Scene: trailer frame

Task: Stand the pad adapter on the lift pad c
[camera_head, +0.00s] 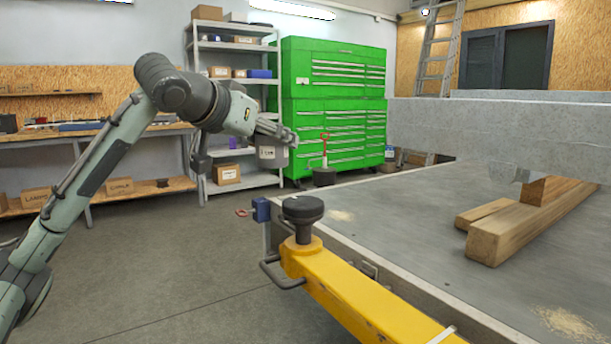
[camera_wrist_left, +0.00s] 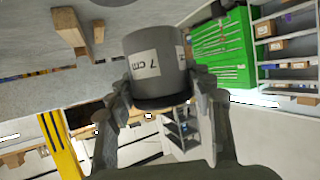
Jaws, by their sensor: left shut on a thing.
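The pad adapter (camera_head: 267,157) is a grey cylinder with a white label, held in the air by my left gripper (camera_head: 284,138). In the left wrist view the adapter (camera_wrist_left: 155,50) shows "7 cm" on its label, and the two fingers of my left gripper (camera_wrist_left: 158,92) are shut on its sides. A black round lift pad (camera_head: 303,208) tops the end of a yellow lift arm (camera_head: 355,295); I read no letter on it. In the head view the adapter is up and left of this pad, apart from it. My right gripper is not in view.
A grey deck (camera_head: 400,225) with wooden beams (camera_head: 525,225) and a grey frame beam (camera_head: 490,125) fills the right. A blue clamp (camera_head: 261,210) sits at the deck edge. Shelving (camera_head: 235,95) and a green cabinet (camera_head: 333,105) stand behind. The floor at left is clear.

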